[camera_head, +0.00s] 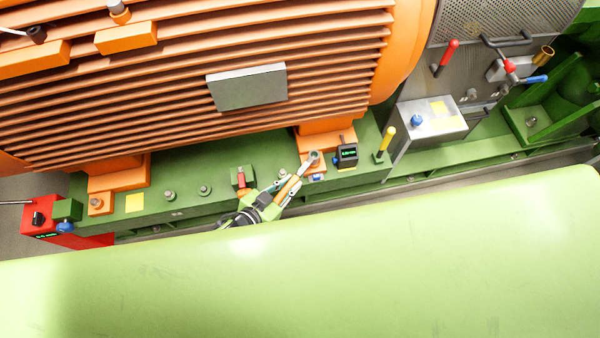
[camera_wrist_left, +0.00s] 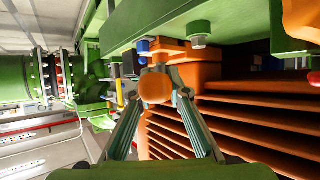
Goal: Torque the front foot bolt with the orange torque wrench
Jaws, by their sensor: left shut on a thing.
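The orange torque wrench (camera_head: 290,189) has a grey ring head (camera_head: 313,158). My left gripper (camera_head: 287,192) is shut on its handle, and the wrench points up and right. The ring head appears at the orange motor foot (camera_head: 327,139) on the right. It covers the spot where a bolt might be, so I cannot tell whether it is seated on one. In the left wrist view, the round orange handle end (camera_wrist_left: 155,88) sits between the two fingers (camera_wrist_left: 157,97). My right gripper is not in view.
The green base rail (camera_head: 222,185) carries several studs, a red-handled part (camera_head: 240,180), a small black display box (camera_head: 347,153) and a yellow-handled lever (camera_head: 386,140). A red box (camera_head: 45,218) is at the left. The ribbed orange motor (camera_head: 180,95) rises behind.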

